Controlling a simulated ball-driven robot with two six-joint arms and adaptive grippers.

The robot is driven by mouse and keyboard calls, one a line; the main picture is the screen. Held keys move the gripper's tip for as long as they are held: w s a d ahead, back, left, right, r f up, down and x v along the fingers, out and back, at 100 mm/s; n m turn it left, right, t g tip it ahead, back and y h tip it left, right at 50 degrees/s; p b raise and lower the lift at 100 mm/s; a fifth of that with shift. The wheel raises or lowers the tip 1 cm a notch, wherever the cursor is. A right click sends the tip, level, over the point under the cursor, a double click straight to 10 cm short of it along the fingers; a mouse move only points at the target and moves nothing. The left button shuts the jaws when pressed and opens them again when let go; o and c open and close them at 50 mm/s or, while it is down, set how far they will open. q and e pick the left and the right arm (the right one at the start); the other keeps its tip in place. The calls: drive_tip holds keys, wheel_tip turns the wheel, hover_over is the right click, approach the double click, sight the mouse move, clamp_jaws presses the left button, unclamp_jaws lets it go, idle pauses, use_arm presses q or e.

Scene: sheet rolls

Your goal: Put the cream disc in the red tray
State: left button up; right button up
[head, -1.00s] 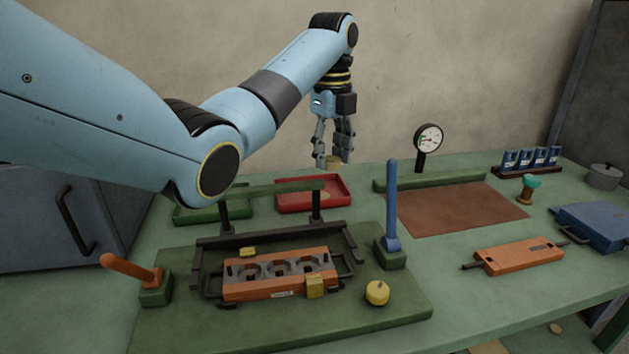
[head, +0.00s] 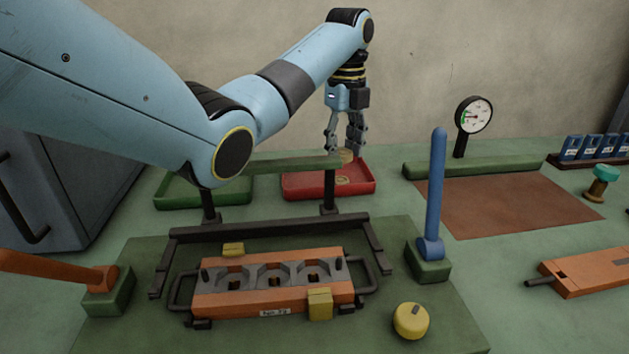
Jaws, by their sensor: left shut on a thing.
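My left gripper (head: 345,146) hangs pointing down above the red tray (head: 300,190) at the back of the bench. It is shut on the cream disc (head: 346,156), which shows as a small tan piece at the fingertips. The disc is over the tray's back right part and looks a little above it. A small tan round mark or piece (head: 342,181) shows on the tray floor; I cannot tell which. My right gripper is not in view.
A green tray (head: 180,199) stands left of the red one. A green crossbar on black posts (head: 329,190) stands in front of both trays. Nearer are an orange fixture (head: 240,302), a blue upright handle (head: 437,190) and a yellow knob (head: 411,321). A dial gauge (head: 472,115) stands at right.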

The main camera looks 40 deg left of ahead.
use_arm(q)
drive_tip(key=s+a+f, duration=0.1)
drive_tip(key=a+f, duration=0.1)
drive_tip(key=a, duration=0.1)
drive_tip(key=a+f, duration=0.1)
drive_tip(key=a, duration=0.2)
drive_tip(key=s+a+f, duration=0.1)
drive_tip(key=a+f, duration=0.1)
drive_tip(key=a, duration=0.1)
drive_tip(key=shift+s+f+b, duration=0.3)
drive_tip(key=shift+s, duration=0.05)
drive_tip(key=shift+f+b, duration=0.35)
drive_tip(key=shift+f, duration=1.65)
drive_tip(key=shift+f, duration=0.1)
drive_tip(key=o, duration=0.7)
wheel_tip(320, 180, up, 12)
drive_tip(key=shift+a+r+p, duration=0.1)
drive_tip(key=shift+r+p, duration=0.05)
drive_tip(key=shift+p, duration=0.65)
